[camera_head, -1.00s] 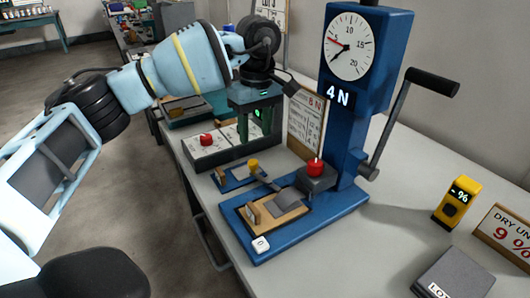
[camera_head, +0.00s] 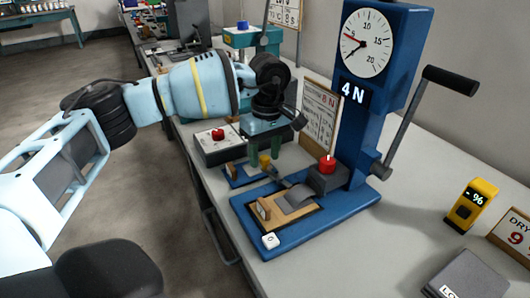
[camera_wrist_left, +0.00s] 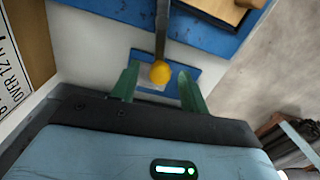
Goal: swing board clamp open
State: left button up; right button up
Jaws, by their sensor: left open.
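The board clamp is a grey lever arm (camera_head: 276,176) with a yellow knob (camera_head: 265,161) at its end. The arm reaches over a tan wooden board (camera_head: 263,211) on the blue base (camera_head: 336,216) of the press. My left gripper (camera_head: 264,154) is open with its green fingers pointing down by the knob. In the left wrist view the yellow knob (camera_wrist_left: 160,72) shows between the two spread finger tips (camera_wrist_left: 159,84), with a gap on each side. A grey piece (camera_head: 299,197) lies on the board. My right gripper is not in view.
The blue press column with dial (camera_head: 367,44) and crank handle (camera_head: 450,80) stands to the right. A red button (camera_head: 328,162) sits beside the clamp. A box with another red button (camera_head: 218,134) is behind. A yellow meter (camera_head: 472,203) stands on the right bench.

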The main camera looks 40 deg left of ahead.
pick_arm(q)
grip_shut()
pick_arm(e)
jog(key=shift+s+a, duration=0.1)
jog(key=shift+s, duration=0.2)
